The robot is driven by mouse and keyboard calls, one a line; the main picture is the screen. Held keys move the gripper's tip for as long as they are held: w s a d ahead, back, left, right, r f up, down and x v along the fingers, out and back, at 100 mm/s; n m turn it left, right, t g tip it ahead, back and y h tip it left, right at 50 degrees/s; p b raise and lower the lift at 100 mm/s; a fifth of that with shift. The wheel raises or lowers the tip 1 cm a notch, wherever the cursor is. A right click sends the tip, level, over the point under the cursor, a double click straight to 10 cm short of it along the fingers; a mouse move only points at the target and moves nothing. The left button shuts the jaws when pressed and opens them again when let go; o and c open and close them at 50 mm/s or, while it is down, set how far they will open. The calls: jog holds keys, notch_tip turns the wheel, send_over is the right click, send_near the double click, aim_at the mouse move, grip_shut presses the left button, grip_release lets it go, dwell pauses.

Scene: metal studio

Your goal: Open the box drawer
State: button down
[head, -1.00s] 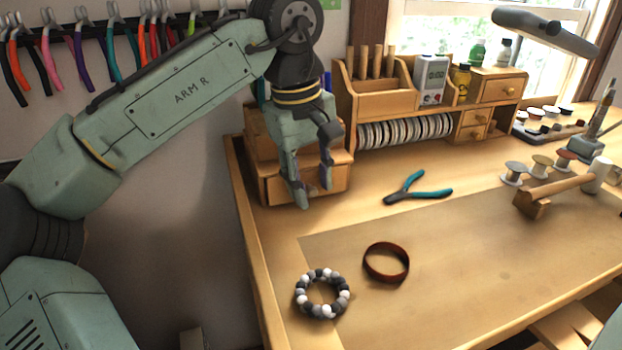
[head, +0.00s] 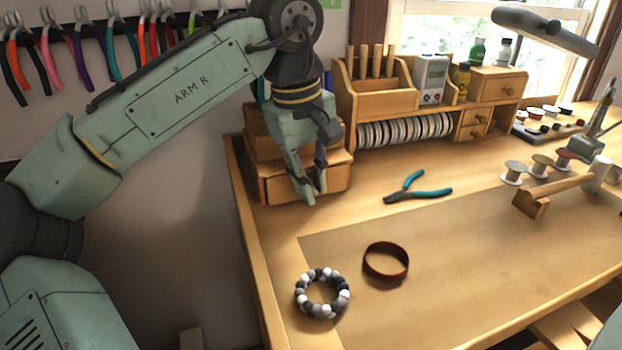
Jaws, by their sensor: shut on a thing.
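The wooden box (head: 262,146) stands at the back left corner of the workbench, against the wall. Its drawer (head: 277,190) is at the bottom and faces the front of the bench. I cannot see any clear gap that shows it pulled out. My gripper (head: 316,193) points down in front of the drawer front, with its fingers close together. It is shut on the drawer handle, which the fingers hide. My gripper and wrist also cover part of the box's upper right.
Teal pliers (head: 420,193) lie right of the drawer. A brown band (head: 386,262) and a beaded bracelet (head: 322,294) lie toward the front. A wooden organizer (head: 385,103) with spools stands just right of the box. The bench before the drawer is clear.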

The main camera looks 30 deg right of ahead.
jog(key=s+a, duration=0.1)
jog(key=s, duration=0.6)
jog(key=s+a, duration=0.1)
jog(key=s, duration=0.2)
jog(key=shift+s+a+p, duration=0.15)
jog(key=shift+a+p, duration=0.2)
jog(key=shift+p, duration=0.05)
jog(key=c, duration=1.6)
grip_release()
jog(key=r, duration=0.4)
jog(key=a+r, duration=0.1)
jog(key=r, duration=0.7)
jog(key=shift+a, duration=0.4)
jog(key=shift+f, duration=0.15)
